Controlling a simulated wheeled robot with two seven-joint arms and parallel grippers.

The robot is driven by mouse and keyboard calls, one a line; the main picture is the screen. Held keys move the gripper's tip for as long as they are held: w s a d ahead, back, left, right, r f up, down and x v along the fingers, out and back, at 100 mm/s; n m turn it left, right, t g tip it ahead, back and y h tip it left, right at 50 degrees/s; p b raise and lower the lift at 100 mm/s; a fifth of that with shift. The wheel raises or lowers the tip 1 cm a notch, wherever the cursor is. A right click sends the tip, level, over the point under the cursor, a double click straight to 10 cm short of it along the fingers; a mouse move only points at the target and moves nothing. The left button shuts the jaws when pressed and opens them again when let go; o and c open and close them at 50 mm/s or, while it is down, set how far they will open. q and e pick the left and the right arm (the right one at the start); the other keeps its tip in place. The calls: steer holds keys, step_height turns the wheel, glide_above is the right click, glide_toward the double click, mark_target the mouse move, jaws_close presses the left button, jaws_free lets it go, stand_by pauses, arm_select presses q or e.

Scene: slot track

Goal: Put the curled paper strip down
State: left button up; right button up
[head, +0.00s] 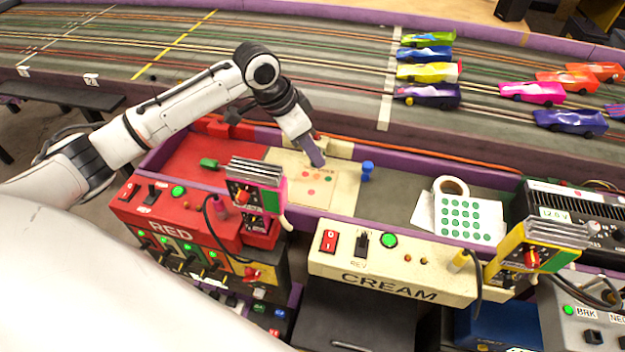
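My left gripper (314,155) reaches down over a cream sheet with several coloured dots (311,197) in the tray behind the control boxes. A narrow purplish-grey piece shows at the gripper's tip, close above the sheet. I cannot tell whether it is a finger or something held, nor whether the fingers are open or shut. I cannot make out a curled paper strip for certain. A white sheet with green dots (481,236) lies farther right, partly over other white paper, with a roll of tape (451,186) at its upper edge. My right gripper is not in view.
A blue peg-like object (367,170) and a green connector (209,163) are in the tray. The red control box (205,235) and cream control box (391,276) stand in front. Several slot cars (430,72) sit on the track behind. Grey tray floor (395,190) is clear between the sheets.

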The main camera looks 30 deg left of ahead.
arm_select(q)
step_height(320, 180, down, 3)
steer(key=shift+f, duration=0.1)
step_height(320, 180, down, 4)
steer(key=shift+f+b, duration=0.25)
steer(key=shift+b, duration=0.25)
steer(key=shift+f, duration=0.4)
steer(key=shift+f, duration=0.15)
steer(key=o, duration=1)
steer(key=p+v, duration=0.1)
steer(key=v, duration=1.1)
steer(key=shift+p, duration=0.4)
